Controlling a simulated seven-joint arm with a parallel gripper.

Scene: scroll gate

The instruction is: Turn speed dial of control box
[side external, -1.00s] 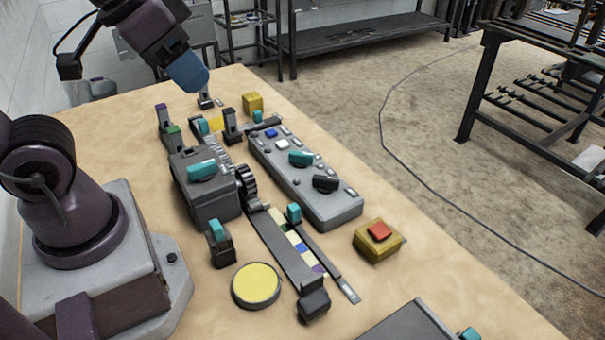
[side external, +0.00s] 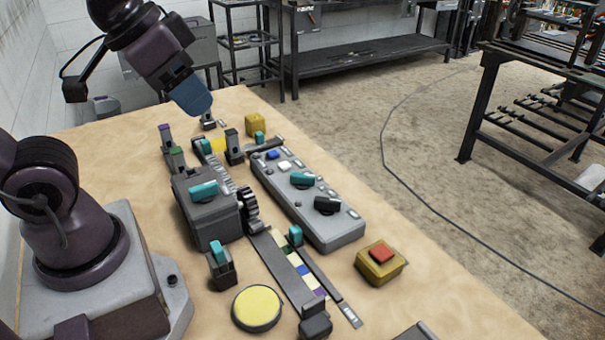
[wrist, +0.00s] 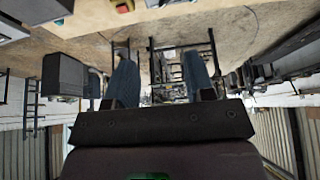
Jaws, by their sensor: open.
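The control box (side external: 325,225) is a long grey box lying on the table in the side view. On its top are a teal dial (side external: 302,180), a black dial (side external: 327,204), a blue button (side external: 272,155) and a white button (side external: 284,166). I cannot tell which dial is the speed dial. My gripper (side external: 192,97) has blue fingers and hangs above the far left part of the table, away from the control box. In the wrist view my gripper (wrist: 160,78) has its two fingers apart with nothing between them.
A grey gearbox (side external: 210,222) with a teal knob and gear stands left of the control box, by a rail with colored tiles (side external: 290,268). A red button on a yellow base (side external: 380,262) and a yellow disc (side external: 257,308) are nearer. Bare table (side external: 450,310) lies at right.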

